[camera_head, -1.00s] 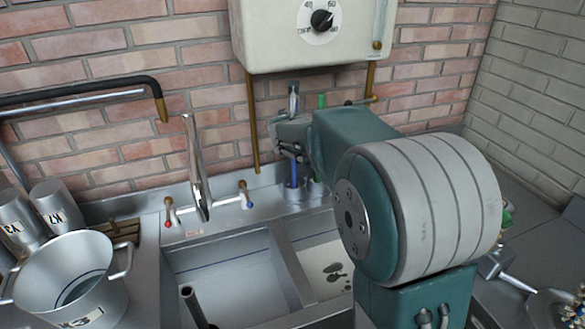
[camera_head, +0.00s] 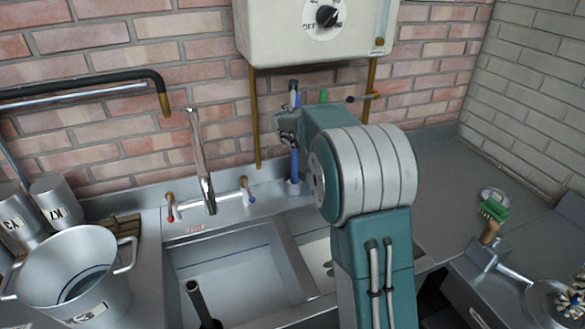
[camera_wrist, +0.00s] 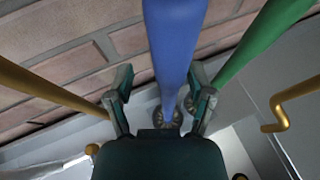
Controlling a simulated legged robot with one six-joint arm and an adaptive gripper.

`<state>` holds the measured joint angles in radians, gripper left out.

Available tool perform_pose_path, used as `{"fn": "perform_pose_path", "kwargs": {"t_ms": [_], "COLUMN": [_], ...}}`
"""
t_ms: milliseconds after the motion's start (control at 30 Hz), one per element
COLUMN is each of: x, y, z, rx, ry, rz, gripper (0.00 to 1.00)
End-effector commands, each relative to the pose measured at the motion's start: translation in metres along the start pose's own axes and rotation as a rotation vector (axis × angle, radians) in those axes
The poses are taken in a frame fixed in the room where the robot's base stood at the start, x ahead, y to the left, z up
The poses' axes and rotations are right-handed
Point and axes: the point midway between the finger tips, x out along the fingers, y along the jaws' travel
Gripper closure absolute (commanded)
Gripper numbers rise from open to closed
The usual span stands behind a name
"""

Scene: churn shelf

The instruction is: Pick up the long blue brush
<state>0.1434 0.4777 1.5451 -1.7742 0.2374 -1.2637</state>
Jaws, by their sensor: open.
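The long blue brush (camera_head: 295,165) stands upright in a holder at the back of the sink, against the brick wall. Its blue handle (camera_wrist: 172,45) rises between the fingers in the wrist view. My gripper (camera_head: 288,128) is at the upper part of the handle in the head view. My gripper (camera_wrist: 162,88) is open, with one finger on each side of the handle and visible gaps beside it. Part of the handle is hidden behind the gripper in the head view.
A green handle (camera_wrist: 262,42) stands close to the right finger. A brass pipe (camera_head: 254,120) runs down left of the brush, below the white heater (camera_head: 300,50). The tap (camera_head: 201,160) stands further left. A green-topped brush (camera_head: 493,210) lies on the right counter.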

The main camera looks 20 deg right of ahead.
Motion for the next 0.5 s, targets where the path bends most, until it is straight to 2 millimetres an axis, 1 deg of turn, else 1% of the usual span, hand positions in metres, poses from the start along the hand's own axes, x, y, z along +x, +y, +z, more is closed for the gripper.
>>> {"fn": "perform_pose_path", "kwargs": {"t_ms": [33, 67, 100, 167, 200, 500], "x": [0.0002, 0.0004, 0.0008, 0.0011, 0.0011, 0.0001], "y": [-0.0008, -0.0013, -0.0021, -0.0029, -0.0030, -0.0004], "z": [-0.0001, -0.0001, -0.0001, 0.0000, 0.0000, -0.0005], "rx": [0.000, 0.001, 0.002, 0.002, 0.002, 0.000], "ry": [0.000, 0.001, 0.001, 0.001, 0.001, 0.001], "rz": [-0.001, -0.001, -0.001, -0.001, -0.001, -0.001], "gripper": [0.31, 0.40, 0.58, 0.84, 1.00, 1.00]}}
